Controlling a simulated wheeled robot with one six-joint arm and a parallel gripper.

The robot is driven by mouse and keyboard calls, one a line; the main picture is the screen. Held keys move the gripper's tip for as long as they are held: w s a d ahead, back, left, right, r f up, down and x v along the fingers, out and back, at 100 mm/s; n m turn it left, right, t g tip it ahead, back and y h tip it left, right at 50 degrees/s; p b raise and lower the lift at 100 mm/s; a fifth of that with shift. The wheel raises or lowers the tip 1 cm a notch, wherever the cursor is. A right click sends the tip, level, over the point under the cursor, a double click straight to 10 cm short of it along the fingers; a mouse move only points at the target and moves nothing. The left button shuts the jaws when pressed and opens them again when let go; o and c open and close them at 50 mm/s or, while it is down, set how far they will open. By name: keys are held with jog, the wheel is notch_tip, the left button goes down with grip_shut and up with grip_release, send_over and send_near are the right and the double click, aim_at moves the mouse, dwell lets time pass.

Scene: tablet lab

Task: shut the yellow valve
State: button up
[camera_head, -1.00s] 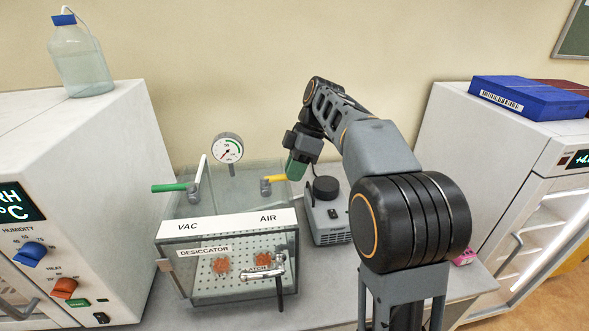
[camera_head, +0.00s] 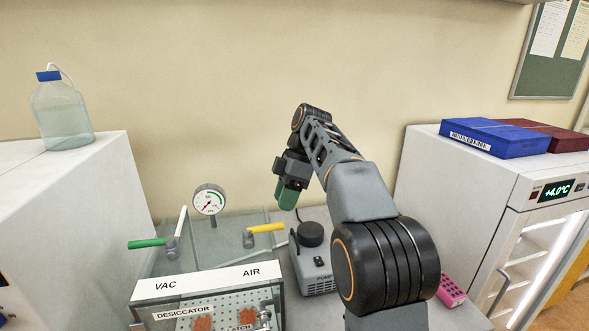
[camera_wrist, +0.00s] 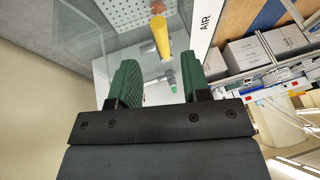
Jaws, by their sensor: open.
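The yellow valve handle (camera_head: 265,228) is on top of the clear desiccator box, behind the AIR label. It points right from its metal valve body (camera_head: 248,240). My gripper (camera_head: 288,196) is above and behind the handle's free end, apart from it. In the wrist view, the handle (camera_wrist: 160,38) lies ahead of my open gripper (camera_wrist: 160,78), roughly in line with the gap between the green fingers. Nothing is held. The green valve handle (camera_head: 147,243) is at the left, by the VAC label, and points left.
A pressure gauge (camera_head: 209,199) rises between the valves. A grey pump (camera_head: 313,265) with a black top stands right of the desiccator (camera_head: 207,283). A pink rack (camera_head: 451,291) lies farther right. White cabinets flank the bench, the left one bearing a bottle (camera_head: 62,115).

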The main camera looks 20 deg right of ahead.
jog(key=p+v, duration=0.5)
jog(key=v, duration=0.3)
dwell(0.4)
jog(key=s+a+f+m+t+h+b, duration=0.1)
jog(key=s+f+m+t+h+b, duration=0.1)
jog(key=s+f+m, duration=0.6)
jog(key=s+a+f+m+t+h+b, duration=0.1)
jog(key=s+f+m+t, duration=0.3)
jog(key=s+f+m, duration=0.4)
jog(key=s+f+h+b, duration=0.1)
jog(key=s+f, duration=0.2)
jog(key=f, duration=0.1)
jog(key=shift+s+a+f+m+t+h, duration=0.3)
jog(key=shift+s+f+m, duration=0.05)
jog(key=shift+s+m, duration=0.05)
